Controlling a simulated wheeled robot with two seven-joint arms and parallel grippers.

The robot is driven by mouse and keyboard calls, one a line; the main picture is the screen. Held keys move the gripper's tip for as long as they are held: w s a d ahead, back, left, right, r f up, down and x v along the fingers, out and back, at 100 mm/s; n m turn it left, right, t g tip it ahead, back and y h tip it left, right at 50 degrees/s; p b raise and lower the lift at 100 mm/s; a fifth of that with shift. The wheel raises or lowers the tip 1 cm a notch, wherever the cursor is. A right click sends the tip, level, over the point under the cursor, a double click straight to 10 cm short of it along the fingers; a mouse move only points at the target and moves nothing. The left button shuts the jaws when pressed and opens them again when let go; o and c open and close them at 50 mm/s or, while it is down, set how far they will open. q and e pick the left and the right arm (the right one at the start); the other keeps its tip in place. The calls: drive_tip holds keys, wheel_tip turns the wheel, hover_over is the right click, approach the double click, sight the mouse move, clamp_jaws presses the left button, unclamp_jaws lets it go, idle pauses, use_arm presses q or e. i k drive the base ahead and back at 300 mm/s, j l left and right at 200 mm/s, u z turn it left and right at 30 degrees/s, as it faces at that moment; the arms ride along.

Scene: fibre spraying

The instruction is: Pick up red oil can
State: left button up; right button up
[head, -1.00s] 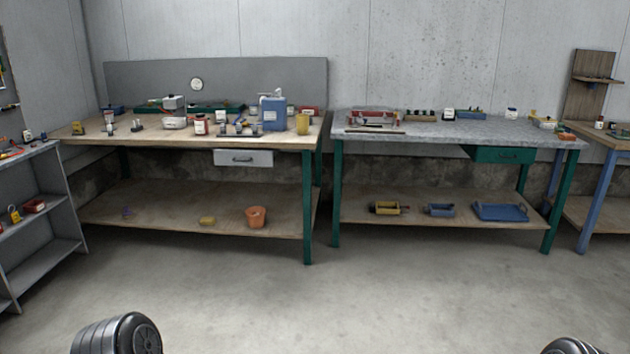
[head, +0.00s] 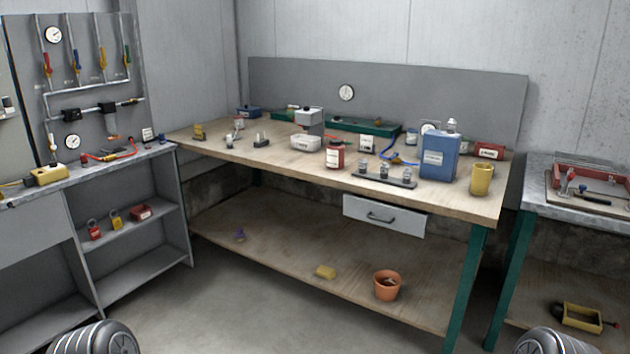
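A small red can with a white label (head: 335,157) stands upright near the front edge of the wooden workbench (head: 290,172). It is the likeliest red oil can, but I cannot read its label. Neither of my grippers is in view. Only dark rounded parts of my arms show at the bottom left and bottom right.
Beside the red can are a white device (head: 306,141) and a dark rack of small jars (head: 384,176). A yellow cup (head: 482,179) stands at the right end. A grey shelf unit (head: 125,262) is at left. Floor ahead is clear.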

sight(336, 154)
drive_tip(key=i+z, duration=0.15)
drive_tip(key=i, duration=0.3)
drive_tip(key=i+j+z, duration=0.1)
drive_tip(key=i, duration=0.3)
drive_tip(key=i+j+z, duration=0.15)
drive_tip(key=i, duration=0.25)
drive_tip(key=i+j+z, duration=0.2)
drive_tip(key=i+z, duration=0.2)
drive_tip(key=i+j+z, duration=0.3)
drive_tip(key=z, duration=0.15)
drive_tip(key=i+j+z, duration=0.4)
drive_tip(key=i+j, duration=0.05)
